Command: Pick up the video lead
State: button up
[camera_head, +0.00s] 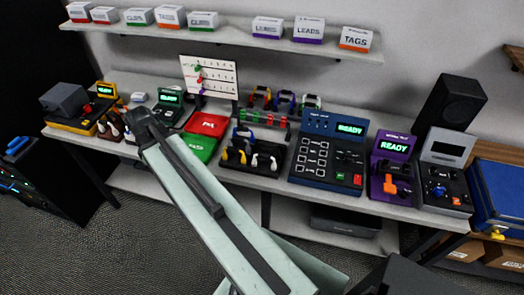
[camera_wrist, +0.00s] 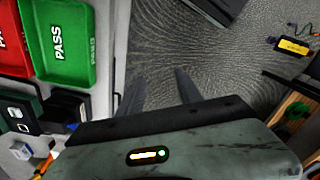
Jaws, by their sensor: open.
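I cannot make out which item is the video lead. A dark stand (camera_head: 245,168) on the bench holds yellow and white plugs. More plugs with pale ends sit in a brown holder (camera_head: 110,128) at the left. My gripper (camera_wrist: 158,84) is open in the wrist view, its two dark fingers apart over bare grey floor with nothing between them. In the head view my arm reaches up and left across the bench front, and its dark end hides part of the bench.
A green PASS tray (camera_wrist: 57,70) and a red tray (camera_wrist: 12,40) lie left of my gripper. On the bench stand a blue tester (camera_head: 328,150), a purple tester (camera_head: 393,165) and a grey tester (camera_head: 445,170). A shelf (camera_head: 230,38) with labelled boxes runs above.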

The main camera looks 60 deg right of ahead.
jog(key=s+d, duration=0.3)
jog(key=d, duration=0.4)
jog(key=s+d, duration=0.2)
jog(key=d, duration=0.6)
jog(key=m+p, duration=0.1)
jog(key=m, duration=0.4)
send_near(270, 143)
notch_tip(270, 143, down, 5)
jog(key=shift+f, duration=0.2)
notch_tip(270, 143, down, 3)
jog(key=b, duration=0.2)
jog(key=shift+b, duration=0.35)
jog(key=f+b, duration=0.5)
jog(key=shift+w+a+f, duration=0.1)
jog(key=shift+w+a, duration=0.15)
jog(key=shift+w, duration=0.05)
jog(key=shift+r, duration=0.2)
grip_shut()
